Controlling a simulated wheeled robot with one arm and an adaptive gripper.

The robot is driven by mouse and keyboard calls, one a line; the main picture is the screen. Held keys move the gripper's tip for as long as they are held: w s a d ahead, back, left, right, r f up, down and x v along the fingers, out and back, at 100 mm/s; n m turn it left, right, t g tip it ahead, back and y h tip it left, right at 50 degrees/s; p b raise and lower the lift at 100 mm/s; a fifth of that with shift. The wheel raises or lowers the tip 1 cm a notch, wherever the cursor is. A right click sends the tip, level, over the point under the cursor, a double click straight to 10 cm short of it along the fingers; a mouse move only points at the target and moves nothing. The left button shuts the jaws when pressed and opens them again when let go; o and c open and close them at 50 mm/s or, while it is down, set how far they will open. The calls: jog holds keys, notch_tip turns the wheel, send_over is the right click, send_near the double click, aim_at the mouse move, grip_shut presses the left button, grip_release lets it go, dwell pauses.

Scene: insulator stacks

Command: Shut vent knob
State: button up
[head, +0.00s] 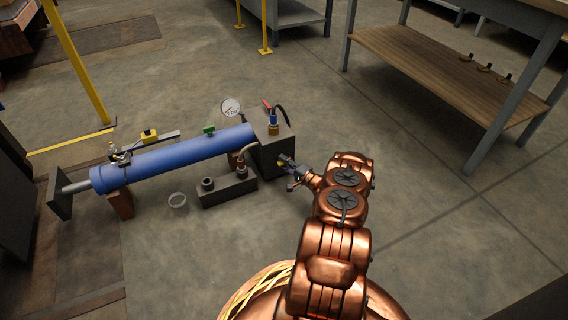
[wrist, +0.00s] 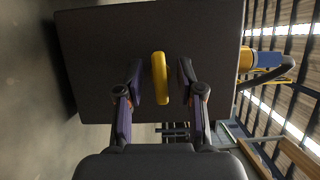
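A yellow knob (wrist: 160,78), elongated like a bar, sits on the dark face of the end block (wrist: 95,60) in the wrist view. I take it as the vent knob. My gripper (head: 287,168) is at the right side of that block in the head view. In the wrist view its two fingers stand on either side of the knob, with a visible gap on each side, so it is open and not gripping. The knob is small in the head view and partly hidden by the gripper. The block joins the right end of a blue cylinder (head: 180,157).
A pressure gauge (head: 231,107) and a red-handled fitting with a hose (head: 272,122) stand by the block. A workbench (head: 450,75) stands right; floor between is clear.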

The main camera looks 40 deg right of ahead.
jog(key=shift+s, duration=0.15)
jog(key=s, duration=1.1)
jog(key=shift+s+d, duration=0.35)
